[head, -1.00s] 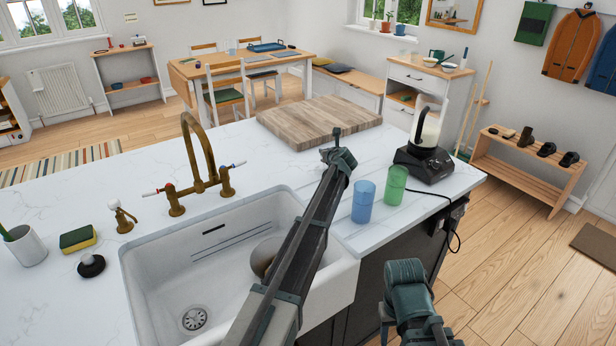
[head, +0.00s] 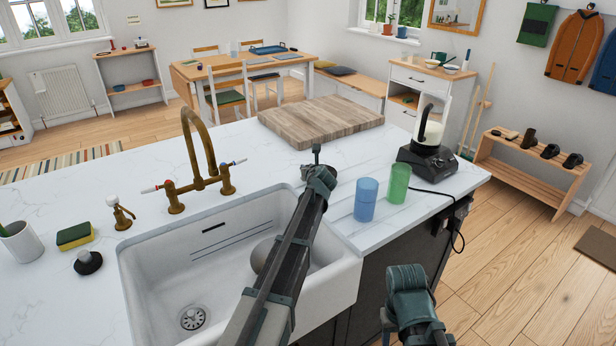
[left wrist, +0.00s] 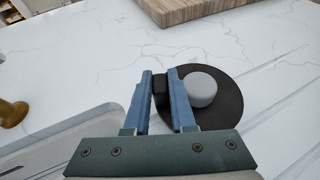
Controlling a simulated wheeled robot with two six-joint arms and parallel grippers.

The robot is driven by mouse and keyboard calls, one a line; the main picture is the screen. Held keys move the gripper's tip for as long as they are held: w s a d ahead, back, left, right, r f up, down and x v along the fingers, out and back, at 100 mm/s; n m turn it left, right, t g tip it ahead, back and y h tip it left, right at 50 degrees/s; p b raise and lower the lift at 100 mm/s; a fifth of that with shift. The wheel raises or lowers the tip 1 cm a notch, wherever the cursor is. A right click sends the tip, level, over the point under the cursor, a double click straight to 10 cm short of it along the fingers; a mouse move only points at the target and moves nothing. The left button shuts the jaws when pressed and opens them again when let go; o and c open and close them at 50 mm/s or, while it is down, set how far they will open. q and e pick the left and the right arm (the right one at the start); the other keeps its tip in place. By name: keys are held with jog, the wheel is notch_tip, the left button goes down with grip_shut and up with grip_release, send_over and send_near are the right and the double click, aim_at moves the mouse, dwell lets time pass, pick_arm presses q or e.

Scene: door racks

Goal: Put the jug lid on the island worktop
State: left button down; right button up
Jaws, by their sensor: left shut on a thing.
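The jug lid (left wrist: 220,108) is a black disc with a grey round knob, seen in the left wrist view over the white worktop. My left gripper (left wrist: 161,78) is shut on a small dark part at the lid's left side. I cannot tell whether the disc touches the marble or is just above it. In the head view my left gripper (head: 317,160) is over the island worktop (head: 345,170), between the wooden board and the sink; it mostly hides the lid. Only part of my right arm shows at the bottom; its gripper is out of sight.
A blue cup (head: 365,200) and a green cup (head: 399,184) stand right of my left gripper. A blender (head: 428,155) stands beyond them. The wooden board (head: 320,122) is behind, the sink (head: 170,270) in front with a brass tap (head: 197,150).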

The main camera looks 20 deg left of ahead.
pick_arm(q)
jog(key=shift+f+b, duration=0.35)
jog(key=shift+f, duration=0.5)
pick_arm(e)
jog(key=shift+f, duration=0.8)
pick_arm(q)
jog(key=shift+f, duration=0.1)
jog(key=c, duration=0.8)
grip_release()
pick_arm(e)
jog(key=shift+f, duration=0.1)
pick_arm(q)
jog(key=shift+o, duration=0.2)
jog(key=shift+s+d+r, duration=0.1)
jog(key=shift+s+r, duration=0.1)
jog(key=shift+r, duration=0.1)
jog(key=p+v, duration=0.4)
jog(key=v, duration=0.7)
jog(key=shift+s+r+p, duration=0.15)
jog(key=shift+s+p, duration=0.1)
jog(key=shift+p, duration=0.1)
jog(key=shift+d, duration=0.1)
pick_arm(e)
notch_tip(320, 180, up, 5)
jog(key=shift+f, duration=0.1)
